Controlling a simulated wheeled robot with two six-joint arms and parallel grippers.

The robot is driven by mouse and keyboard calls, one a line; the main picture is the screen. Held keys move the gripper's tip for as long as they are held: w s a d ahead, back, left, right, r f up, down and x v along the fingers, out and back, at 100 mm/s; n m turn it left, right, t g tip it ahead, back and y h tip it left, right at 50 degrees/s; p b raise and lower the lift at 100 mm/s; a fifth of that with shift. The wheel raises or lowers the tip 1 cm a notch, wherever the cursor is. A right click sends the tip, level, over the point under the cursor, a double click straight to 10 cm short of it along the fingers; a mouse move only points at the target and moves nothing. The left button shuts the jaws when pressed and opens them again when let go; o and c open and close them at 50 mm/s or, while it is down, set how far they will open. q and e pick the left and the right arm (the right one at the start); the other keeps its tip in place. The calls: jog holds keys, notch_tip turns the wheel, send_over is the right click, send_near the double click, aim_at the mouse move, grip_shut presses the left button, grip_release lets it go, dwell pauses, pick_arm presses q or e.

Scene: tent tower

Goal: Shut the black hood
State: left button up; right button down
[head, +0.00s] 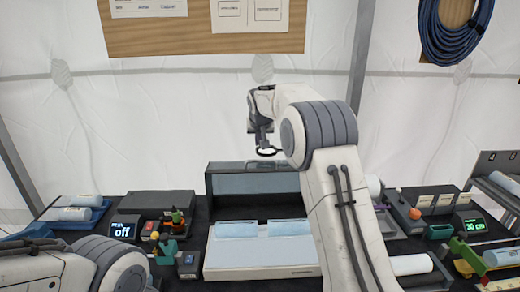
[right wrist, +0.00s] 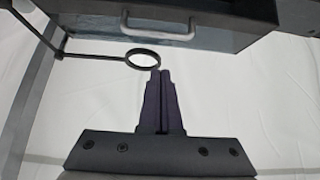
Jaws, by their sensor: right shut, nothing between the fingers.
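The black hood (head: 250,183) stands raised at the back of a white unit, whose open front shows pale blue rolls (head: 236,229). A metal handle (head: 268,165) runs along the hood's upper edge. The hood (right wrist: 220,25) and its handle (right wrist: 160,28) also show at the top of the right wrist view. My right gripper (head: 262,143) is above the hood near its handle. Its fingers (right wrist: 161,72) are together and empty, apart from the handle in the wrist picture. My left arm shows at lower left; its gripper is out of view.
A thin dark ring (right wrist: 142,58) on a rod is close to my right fingertips in the wrist view. Small displays (head: 123,230) and tools flank the white unit (head: 260,258). Behind is a white tent wall with a pinboard (head: 170,35) above.

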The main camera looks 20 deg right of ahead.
jog(key=d, duration=0.1)
jog(key=p, duration=0.6)
send_over(260, 167)
jog(key=w, duration=0.2)
jog(key=f, duration=0.7)
jog(key=shift+s+d+f, duration=0.1)
jog(key=shift+d+f, duration=0.1)
jog(key=shift+d, duration=0.1)
jog(key=shift+s, duration=0.35)
jog(key=shift+s+a, duration=0.3)
jog(key=shift+s, duration=0.4)
jog(key=shift+s+a+p, duration=0.25)
jog(key=shift+s+p, duration=0.2)
jog(key=shift+s, duration=0.45)
jog(key=shift+f, duration=0.1)
